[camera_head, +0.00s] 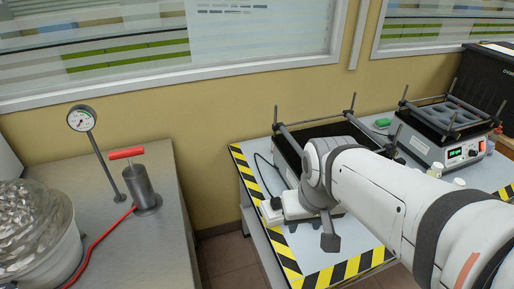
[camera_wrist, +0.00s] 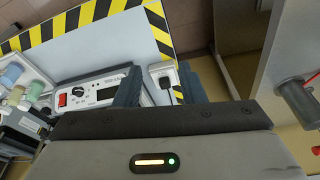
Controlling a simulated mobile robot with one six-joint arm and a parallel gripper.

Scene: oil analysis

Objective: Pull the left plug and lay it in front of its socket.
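A white socket strip (camera_head: 292,208) lies near the left edge of the taped table, partly hidden by my arm. A dark plug (camera_head: 276,203) with a black cord sits at its left end. In the wrist view the strip (camera_wrist: 158,70) shows between the two dark fingers of my gripper (camera_wrist: 160,82). A small dark plug or socket face (camera_wrist: 165,82) shows there too, and a dark piece (camera_wrist: 178,97) lies close to the right finger. The fingers are apart and I see nothing clamped. Whether they touch the plug I cannot tell.
A shaker (camera_head: 440,145) stands at the back right; another is partly behind my arm. A control panel with a red switch (camera_wrist: 63,99) is left of my fingers. Yellow-black tape (camera_head: 345,270) edges the table. A metal bench with a pump (camera_head: 143,190) and gauge stands left, across a gap.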

